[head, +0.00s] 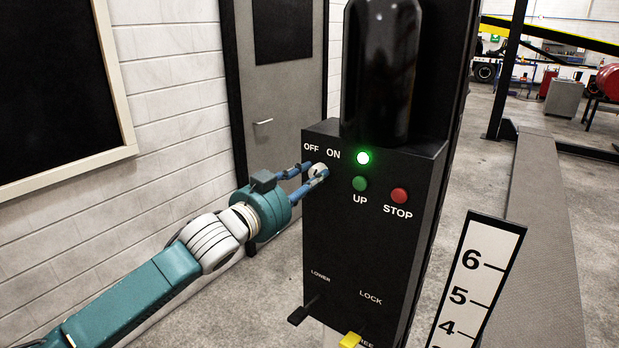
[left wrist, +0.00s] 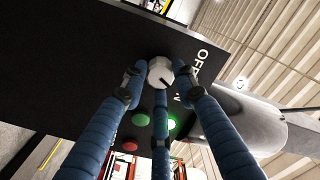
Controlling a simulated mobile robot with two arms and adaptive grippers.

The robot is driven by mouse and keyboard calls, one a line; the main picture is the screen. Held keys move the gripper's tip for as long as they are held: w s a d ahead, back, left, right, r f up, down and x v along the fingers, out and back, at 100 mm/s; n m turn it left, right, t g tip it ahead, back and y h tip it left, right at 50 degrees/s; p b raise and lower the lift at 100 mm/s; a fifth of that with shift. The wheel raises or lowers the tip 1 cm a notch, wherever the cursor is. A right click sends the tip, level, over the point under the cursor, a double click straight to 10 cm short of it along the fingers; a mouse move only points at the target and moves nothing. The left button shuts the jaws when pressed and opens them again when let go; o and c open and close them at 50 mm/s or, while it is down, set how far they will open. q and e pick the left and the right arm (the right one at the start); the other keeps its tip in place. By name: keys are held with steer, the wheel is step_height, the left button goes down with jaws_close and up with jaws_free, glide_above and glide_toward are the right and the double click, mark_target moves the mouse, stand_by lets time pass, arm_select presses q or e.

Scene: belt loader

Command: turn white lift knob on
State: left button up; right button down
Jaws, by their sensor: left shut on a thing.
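The white lift knob (head: 318,169) is on the black control box (head: 375,245), below the OFF and ON labels. My left gripper (head: 316,172) reaches in from the left and its blue fingers are shut on the knob. In the left wrist view the knob (left wrist: 158,70) sits between the fingertips, with a dark mark pointing down and right, toward the partly hidden ON label. The green lamp (head: 363,158) beside ON is lit. My right gripper is not in view.
The green UP button (head: 360,184) and red STOP button (head: 399,195) are right of the knob. A black LOWER lever (head: 303,311) and a yellow lever (head: 350,340) stick out lower down. A numbered height scale (head: 474,285) stands at right. A grey door (head: 275,100) is behind.

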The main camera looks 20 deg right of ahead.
arm_select(q)
steer(key=shift+r+m, duration=0.15)
steer(key=shift+m, duration=0.35)
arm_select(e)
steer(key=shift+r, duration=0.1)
arm_select(q)
steer(key=o, duration=1.1)
steer(key=shift+o, duration=0.2)
steer(key=v, duration=1.2)
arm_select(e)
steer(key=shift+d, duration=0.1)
